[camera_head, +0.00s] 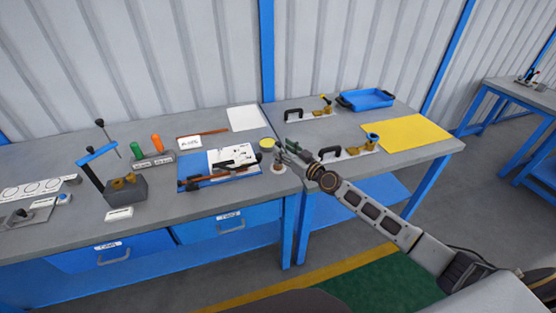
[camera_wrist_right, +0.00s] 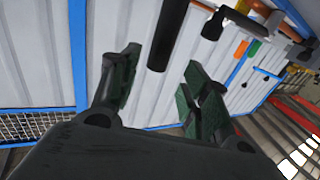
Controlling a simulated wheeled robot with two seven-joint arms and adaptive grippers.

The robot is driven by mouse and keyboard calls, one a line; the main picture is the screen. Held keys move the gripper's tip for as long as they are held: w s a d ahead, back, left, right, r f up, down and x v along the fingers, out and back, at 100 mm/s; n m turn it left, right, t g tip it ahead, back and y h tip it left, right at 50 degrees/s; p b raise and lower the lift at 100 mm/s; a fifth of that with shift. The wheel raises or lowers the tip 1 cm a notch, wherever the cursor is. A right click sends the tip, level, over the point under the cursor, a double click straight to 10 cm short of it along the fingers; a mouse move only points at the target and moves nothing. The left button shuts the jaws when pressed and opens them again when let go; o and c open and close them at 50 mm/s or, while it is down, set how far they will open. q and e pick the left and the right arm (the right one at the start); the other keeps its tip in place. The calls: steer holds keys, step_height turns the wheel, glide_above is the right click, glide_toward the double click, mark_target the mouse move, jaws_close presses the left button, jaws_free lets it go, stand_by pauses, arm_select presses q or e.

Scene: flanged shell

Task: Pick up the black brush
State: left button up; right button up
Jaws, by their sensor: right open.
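My right gripper (camera_head: 289,156) is over the bench, near the right end of its left part. In the right wrist view its two dark green-padded fingers (camera_wrist_right: 160,88) stand apart, with nothing between their tips. A black cylindrical piece (camera_wrist_right: 166,38) shows beyond the fingers in that view; I cannot tell whether it is the brush. In the head view a dark, long-handled tool (camera_head: 222,174) lies across the blue mat (camera_head: 205,181), left of the gripper. It may be the black brush, but it is too small to be sure. My left gripper is not in view.
A small yellow-topped cup (camera_head: 267,144) stands beside the right gripper. A blue tray (camera_head: 366,99), a yellow mat (camera_head: 408,132) and black-handled parts (camera_head: 330,153) are on the right bench. A clamp stand (camera_head: 122,188) and green and orange handles (camera_head: 156,143) are at left.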

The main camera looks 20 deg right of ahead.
mark_target(280, 145)
steer(key=shift+d+x, duration=0.25)
steer(key=shift+x, duration=2)
jaws_close()
